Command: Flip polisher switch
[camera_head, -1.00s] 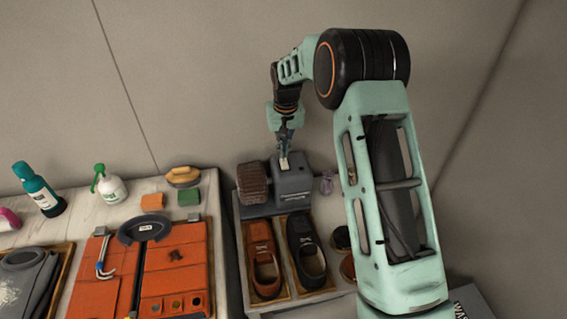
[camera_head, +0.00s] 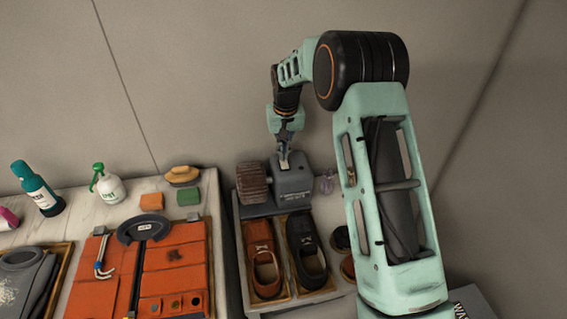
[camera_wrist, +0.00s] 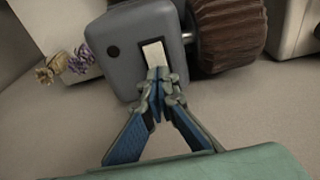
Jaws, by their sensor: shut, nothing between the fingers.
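The polisher (camera_head: 293,184) is a grey box on the right-hand table, with a ribbed brown brush wheel (camera_head: 252,182) on its left side. In the wrist view the polisher's grey body (camera_wrist: 130,55) fills the upper middle, and its brown wheel (camera_wrist: 228,35) is at the upper right. A white rocker switch (camera_wrist: 154,53) sits on the body beside a small dark round spot. My gripper (camera_head: 284,160) is over the polisher's top. In the wrist view my gripper (camera_wrist: 157,75) is shut and empty, its tips at the lower edge of the switch. I cannot tell whether they touch it.
A brown shoe (camera_head: 264,268) and a black shoe (camera_head: 306,252) lie in trays in front of the polisher. Small round tins stand at their right. The left table holds an orange case (camera_head: 175,262), bottles, a brush and sponges. The wall is behind.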

